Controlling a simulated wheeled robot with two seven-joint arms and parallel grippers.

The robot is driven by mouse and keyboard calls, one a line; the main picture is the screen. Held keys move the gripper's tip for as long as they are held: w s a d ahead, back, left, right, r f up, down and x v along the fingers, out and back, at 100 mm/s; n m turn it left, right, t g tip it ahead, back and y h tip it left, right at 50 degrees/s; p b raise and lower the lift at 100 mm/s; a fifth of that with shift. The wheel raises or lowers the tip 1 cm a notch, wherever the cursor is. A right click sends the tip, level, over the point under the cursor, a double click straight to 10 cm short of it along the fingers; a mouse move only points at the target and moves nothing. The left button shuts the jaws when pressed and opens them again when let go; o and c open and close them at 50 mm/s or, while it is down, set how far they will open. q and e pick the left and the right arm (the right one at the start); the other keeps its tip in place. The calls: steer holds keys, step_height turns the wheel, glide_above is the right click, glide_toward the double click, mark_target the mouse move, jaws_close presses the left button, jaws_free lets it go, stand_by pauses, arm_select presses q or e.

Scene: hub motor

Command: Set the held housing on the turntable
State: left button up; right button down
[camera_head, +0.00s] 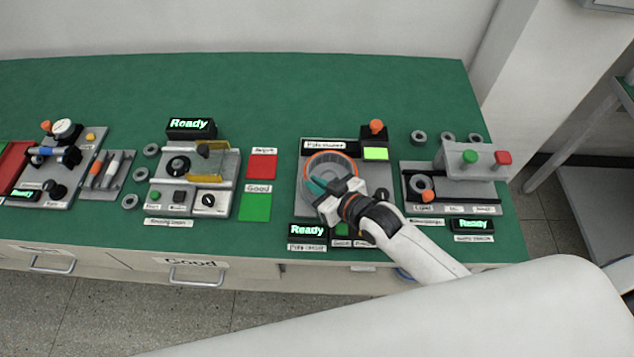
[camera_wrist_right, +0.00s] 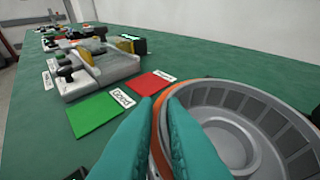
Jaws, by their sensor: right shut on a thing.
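The housing (camera_head: 334,160) is a round shell with an orange rim; the right wrist view shows its grey inner wall of segments around a hollow middle (camera_wrist_right: 226,140). My right gripper (camera_head: 318,187) has teal fingers shut on the near-left part of the housing's rim. In the right wrist view, the fingers (camera_wrist_right: 158,130) pinch the wall. The housing is over the grey station plate (camera_head: 308,148) in the middle of the bench. The turntable is hidden beneath it, and I cannot tell whether the two touch. My left gripper is not in view.
An orange-topped post (camera_head: 375,130) stands behind the housing, right of it. Red (camera_head: 262,166) and green (camera_head: 255,206) pads lie to its left. A press-like station (camera_head: 472,160) with loose rings is to the right. The bench's back is clear.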

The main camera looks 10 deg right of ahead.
steer(key=shift+r+p, duration=0.1)
steer(key=shift+p, duration=0.5)
stand_by(1.2)
steer(key=shift+f+b, duration=0.3)
steer(key=shift+f, duration=0.25)
stand_by(1.0)
stand_by(0.3)
steer(key=c, duration=1)
jaws_free()
steer(key=shift+s+f, duration=0.1)
steer(key=shift+f, duration=0.05)
steer(key=shift+r, duration=0.2)
steer(key=shift+r+p, duration=3.45)
steer(key=shift+p, duration=0.25)
